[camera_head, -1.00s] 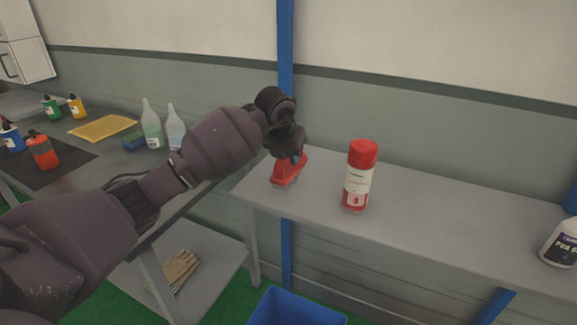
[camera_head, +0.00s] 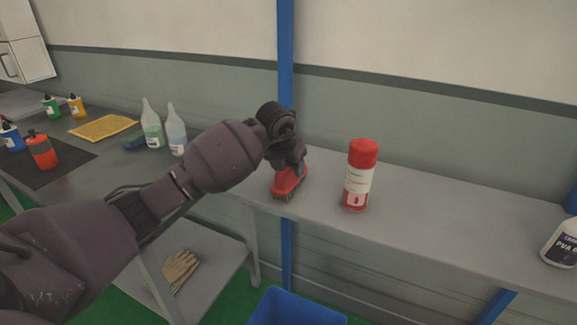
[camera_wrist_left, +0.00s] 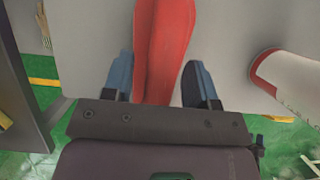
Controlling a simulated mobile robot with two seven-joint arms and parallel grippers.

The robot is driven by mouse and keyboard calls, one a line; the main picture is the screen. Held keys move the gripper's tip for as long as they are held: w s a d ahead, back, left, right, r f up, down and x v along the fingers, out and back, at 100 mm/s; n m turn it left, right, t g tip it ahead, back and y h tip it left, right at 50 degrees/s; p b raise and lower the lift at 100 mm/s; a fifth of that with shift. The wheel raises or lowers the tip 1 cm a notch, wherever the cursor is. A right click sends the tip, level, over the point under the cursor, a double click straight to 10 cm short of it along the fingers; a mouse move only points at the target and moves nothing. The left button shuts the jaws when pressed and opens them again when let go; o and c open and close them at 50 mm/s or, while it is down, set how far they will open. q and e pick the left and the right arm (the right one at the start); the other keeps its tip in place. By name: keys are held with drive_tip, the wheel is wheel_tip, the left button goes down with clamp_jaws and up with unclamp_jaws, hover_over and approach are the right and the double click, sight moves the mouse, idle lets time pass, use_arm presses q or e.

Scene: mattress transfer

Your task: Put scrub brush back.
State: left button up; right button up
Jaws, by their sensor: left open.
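The red scrub brush (camera_head: 288,183) sits on the grey shelf (camera_head: 430,210), bristles down, near its left end. My left gripper (camera_head: 300,168) is right above and behind it. In the left wrist view the brush's red back (camera_wrist_left: 163,45) runs between the two fingers of my left gripper (camera_wrist_left: 163,85). The fingers stand apart, with a gap on each side of the brush. My right gripper is in neither view.
A red and white spray can (camera_head: 359,178) stands just right of the brush. A white bottle (camera_head: 562,243) stands at the far right. Clear bottles (camera_head: 152,128) stand on the left table. A blue bin (camera_head: 295,308) is below. The shelf between can and bottle is free.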

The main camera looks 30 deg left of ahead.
use_arm(q)
drive_tip(key=v, duration=1.2)
drive_tip(key=s+d+f+n+t+h, duration=0.1)
drive_tip(key=s+d+f+n+h, duration=0.1)
drive_tip(key=s+d+f+h, duration=0.55)
drive_tip(key=s+d+f+n+t+h, duration=0.15)
drive_tip(key=s+d+f+h, duration=0.3)
drive_tip(key=d+h, duration=0.5)
drive_tip(key=s+a+f+n+t+y, duration=0.3)
drive_tip(key=a+f+n+t+y, duration=0.25)
drive_tip(key=n, duration=0.55)
drive_tip(key=s+a+f+n+t+y, duration=0.3)
drive_tip(key=a+f+n+t+y, duration=0.25)
drive_tip(key=n, duration=0.55)
drive_tip(key=s+f+n+g+y, duration=0.6)
drive_tip(key=s+f+n, duration=0.3)
drive_tip(key=s+f, duration=0.3)
drive_tip(key=shift+s+a+f+g+p, duration=0.35)
drive_tip(key=shift+s+a+f+g, duration=0.1)
drive_tip(key=shift+f, duration=0.35)
